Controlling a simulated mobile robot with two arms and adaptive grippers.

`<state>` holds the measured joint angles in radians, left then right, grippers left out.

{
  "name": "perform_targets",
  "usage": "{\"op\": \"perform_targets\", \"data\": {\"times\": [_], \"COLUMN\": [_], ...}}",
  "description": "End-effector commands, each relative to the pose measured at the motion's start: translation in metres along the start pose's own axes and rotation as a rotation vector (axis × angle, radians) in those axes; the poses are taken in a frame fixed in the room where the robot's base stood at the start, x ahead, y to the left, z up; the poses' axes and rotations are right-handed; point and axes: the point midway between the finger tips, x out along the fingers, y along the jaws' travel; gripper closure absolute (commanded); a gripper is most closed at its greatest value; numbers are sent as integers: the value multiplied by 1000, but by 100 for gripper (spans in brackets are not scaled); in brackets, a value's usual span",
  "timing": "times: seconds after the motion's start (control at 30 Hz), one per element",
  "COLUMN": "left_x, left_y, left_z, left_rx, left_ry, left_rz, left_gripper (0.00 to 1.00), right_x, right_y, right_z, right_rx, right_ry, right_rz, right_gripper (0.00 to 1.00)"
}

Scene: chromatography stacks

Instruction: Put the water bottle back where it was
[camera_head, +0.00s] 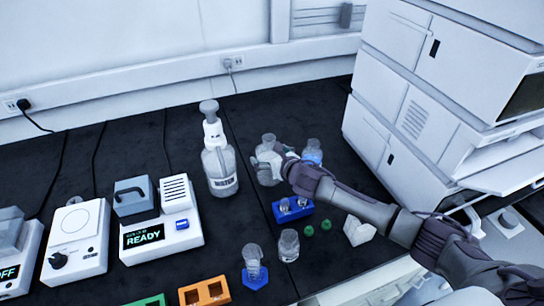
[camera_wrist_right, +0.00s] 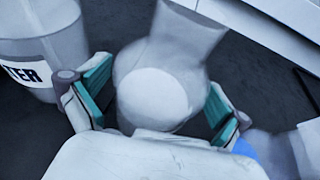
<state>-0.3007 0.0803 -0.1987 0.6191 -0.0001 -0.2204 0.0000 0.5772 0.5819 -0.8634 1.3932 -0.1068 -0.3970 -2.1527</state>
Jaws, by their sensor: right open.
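The water bottle (camera_head: 219,168) is a clear squeeze bottle with a grey top and a label reading WATER. It stands upright on the dark bench, left of my right gripper. In the right wrist view, part of the water bottle (camera_wrist_right: 38,50) shows at the left, outside the fingers. My right gripper (camera_head: 272,163) is open at a clear glass bottle (camera_head: 268,140). In the wrist view, the fingers (camera_wrist_right: 155,98) stand on either side of this blurred grey vessel (camera_wrist_right: 160,65); contact cannot be told. My left gripper is out of view.
A bottle with blue contents (camera_head: 312,154) stands just right of the gripper. A blue vial rack (camera_head: 291,210), a small glass bottle (camera_head: 288,246) and green caps lie in front. White instrument stacks (camera_head: 430,100) rise at the right; a READY device (camera_head: 160,230) stands left.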

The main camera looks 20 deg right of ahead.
Motion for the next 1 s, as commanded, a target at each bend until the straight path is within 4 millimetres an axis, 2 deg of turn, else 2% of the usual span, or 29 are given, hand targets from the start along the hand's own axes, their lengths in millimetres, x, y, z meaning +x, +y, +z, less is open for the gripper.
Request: {"op": "perform_targets", "data": {"times": [0.17, 0.4, 0.6, 0.8, 1.0], "left_x": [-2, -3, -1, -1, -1], "left_y": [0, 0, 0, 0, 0], "left_z": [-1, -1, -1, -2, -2], "left_rx": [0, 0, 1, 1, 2], "left_ry": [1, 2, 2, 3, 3], "left_rz": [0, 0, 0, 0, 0], "left_gripper": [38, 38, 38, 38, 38], "right_x": [-17, -69, -104, -120, -121], "right_y": [-1, -1, -1, 0, 0], "right_z": [1, 0, 0, 1, 2], "right_rx": [-1, -3, -1, 0, 1], "right_ry": [1, 1, 1, -1, -1], "right_rz": [-1, 0, 0, 0, 0], "right_gripper": [0, 0, 0, 0, 0]}}
